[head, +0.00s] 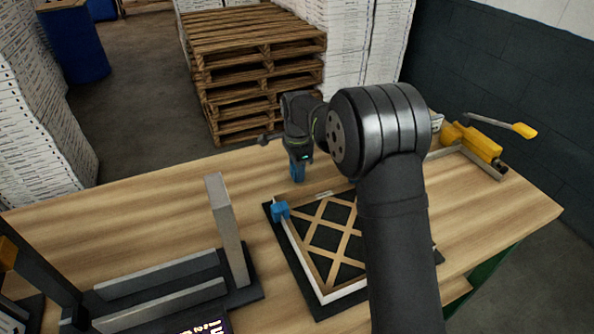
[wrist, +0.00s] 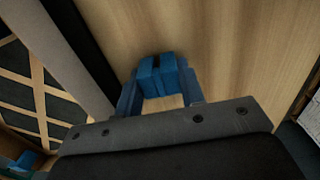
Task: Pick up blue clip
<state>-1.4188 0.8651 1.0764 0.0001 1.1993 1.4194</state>
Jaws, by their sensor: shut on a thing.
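My gripper (head: 298,172) is at the back of the wooden table, behind the boxed filter (head: 330,240), with its fingers pointing down. In the wrist view its blue fingers are shut on a blue clip (wrist: 158,72), which sits between the fingertips over bare wood. The held clip blends with the blue fingers in the head view. Another blue clip (head: 281,210) sits on the back left corner of the filter, apart from my gripper. Whether the held clip touches the table is hard to tell.
A dark fixture with an upright grey post (head: 228,225) stands left of the filter. A yellow-handled clamp (head: 478,142) is at the table's right. Bare wood (head: 130,215) lies at the back left. Stacked pallets (head: 255,60) stand beyond the table.

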